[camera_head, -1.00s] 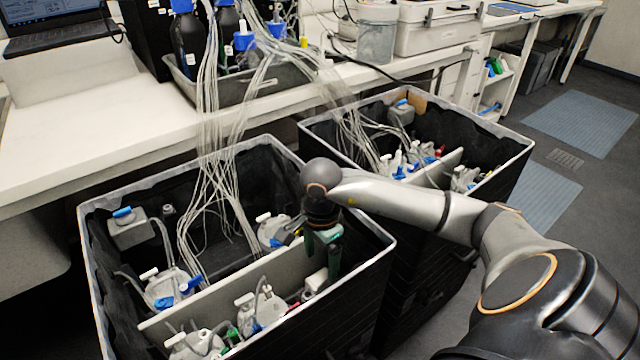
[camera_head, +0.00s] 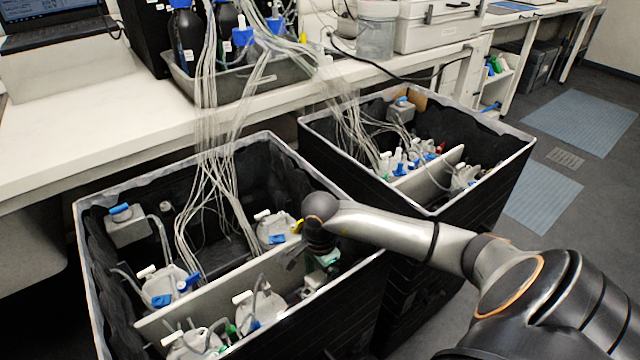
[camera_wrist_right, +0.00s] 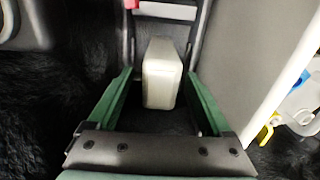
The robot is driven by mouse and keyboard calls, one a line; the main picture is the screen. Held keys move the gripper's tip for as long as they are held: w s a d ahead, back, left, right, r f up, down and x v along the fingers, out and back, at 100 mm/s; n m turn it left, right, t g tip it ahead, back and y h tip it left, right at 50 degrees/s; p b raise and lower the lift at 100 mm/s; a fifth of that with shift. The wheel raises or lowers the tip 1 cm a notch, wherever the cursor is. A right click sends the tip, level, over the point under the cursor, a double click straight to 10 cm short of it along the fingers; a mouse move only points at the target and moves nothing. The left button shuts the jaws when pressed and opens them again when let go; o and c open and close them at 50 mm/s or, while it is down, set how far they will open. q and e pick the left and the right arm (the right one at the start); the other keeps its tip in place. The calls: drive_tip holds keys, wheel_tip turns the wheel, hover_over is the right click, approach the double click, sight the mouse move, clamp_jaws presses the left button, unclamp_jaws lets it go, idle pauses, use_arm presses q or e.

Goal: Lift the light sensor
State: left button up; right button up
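A small pale block, which I take to be the light sensor (camera_wrist_right: 162,72), stands upright in the right wrist view. My right gripper (camera_wrist_right: 157,82) is open, with one green finger on each side of it and small gaps visible. In the head view my right gripper (camera_head: 322,266) reaches down into the near black crate (camera_head: 366,262), at its right end. There the pale block is largely hidden by the gripper and hard to make out. My left gripper is not in view.
A pale divider (camera_head: 215,288) splits the near crate, with several capped bottles on both sides. Bundled tubes (camera_head: 212,130) run up to the bench. A second black crate (camera_head: 480,204) stands to the right. The wrist view shows the pale wall (camera_wrist_right: 265,60) close on the right.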

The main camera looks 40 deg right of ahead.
clamp_jaws()
idle(0.5)
drive_tip(key=shift+r, duration=0.1)
idle(0.6)
